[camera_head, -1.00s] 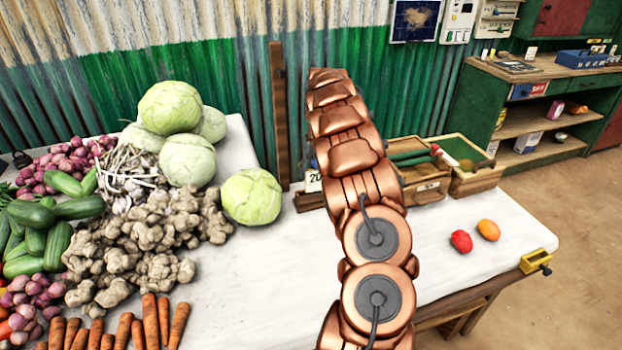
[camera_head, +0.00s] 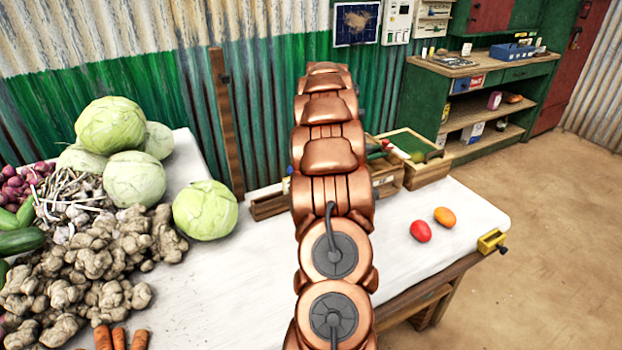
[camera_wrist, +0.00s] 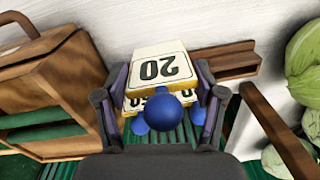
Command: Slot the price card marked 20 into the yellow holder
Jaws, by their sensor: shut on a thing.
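The price card marked 20 (camera_wrist: 160,68) is cream with black digits, which read upside down in the wrist view. My gripper (camera_wrist: 163,100) is shut on it, with one dark finger on each side. A blue ball (camera_wrist: 172,110) shows at the card's near end. A second numbered card (camera_wrist: 131,102) is partly hidden behind it. The yellow holder (camera_head: 491,241) is fixed at the table's right edge in the head view, with a dark knob; it is apart from the card. My arm hides the gripper in the head view.
A wooden rack (camera_head: 268,205) stands at the table's back, beside a wooden post (camera_head: 226,125). Wooden crates (camera_head: 432,174) are to the right. Red (camera_head: 421,231) and orange (camera_head: 445,217) fruits lie near the holder. Cabbages (camera_head: 205,210) and ginger fill the left; white table between is bare.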

